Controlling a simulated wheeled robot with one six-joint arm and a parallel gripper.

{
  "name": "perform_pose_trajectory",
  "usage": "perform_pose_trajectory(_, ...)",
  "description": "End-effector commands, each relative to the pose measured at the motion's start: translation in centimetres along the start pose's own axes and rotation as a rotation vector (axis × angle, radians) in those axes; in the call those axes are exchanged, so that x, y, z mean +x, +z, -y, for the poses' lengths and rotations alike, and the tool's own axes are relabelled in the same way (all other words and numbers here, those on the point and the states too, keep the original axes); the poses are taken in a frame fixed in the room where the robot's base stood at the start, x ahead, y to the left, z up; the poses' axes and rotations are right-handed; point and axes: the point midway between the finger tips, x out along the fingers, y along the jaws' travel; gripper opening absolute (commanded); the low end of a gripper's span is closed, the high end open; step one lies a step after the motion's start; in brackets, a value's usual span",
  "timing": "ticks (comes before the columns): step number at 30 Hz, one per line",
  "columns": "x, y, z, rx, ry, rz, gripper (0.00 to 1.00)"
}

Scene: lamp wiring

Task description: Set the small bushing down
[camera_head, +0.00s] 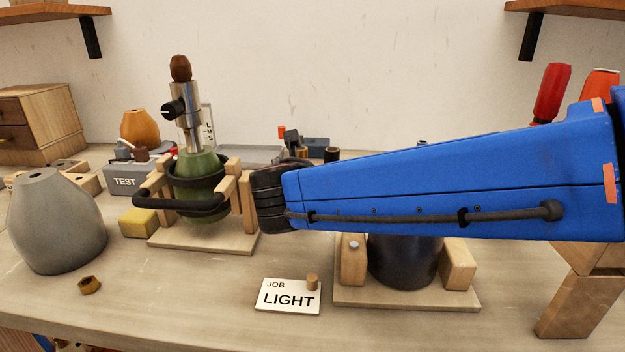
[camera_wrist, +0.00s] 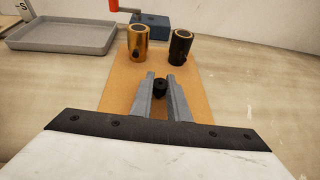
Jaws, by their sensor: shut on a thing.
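The small bushing (camera_wrist: 160,86), a short black piece with a hole in its end, is between the fingers of my gripper (camera_wrist: 160,80) in the wrist view. The grey fingers are shut on it. It is over a tan mat (camera_wrist: 118,103), and I cannot tell whether it touches the mat. A brass bushing (camera_wrist: 138,44) and a larger black bushing (camera_wrist: 180,47) stand upright on the mat, beyond the fingers. In the head view my blue arm reaches across from the right, and the gripper and small bushing cannot be made out there.
A grey tray (camera_wrist: 62,35) and a blue block (camera_wrist: 151,22) lie beyond the mat. In the head view, a green lamp body (camera_head: 200,170) stands in a wooden cradle (camera_head: 205,241), left of my arm. A grey shade (camera_head: 55,222) and a "JOB LIGHT" card (camera_head: 288,297) are nearer.

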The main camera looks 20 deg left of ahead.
Motion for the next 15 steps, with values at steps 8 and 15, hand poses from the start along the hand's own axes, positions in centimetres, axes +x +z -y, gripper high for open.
perform_pose_trajectory(8,0.04,-0.1,0.0,0.0,0.0,0.0,0.34)
perform_pose_trajectory(15,-0.11,0.26,0.0,0.001,0.0,0.0,0.34)
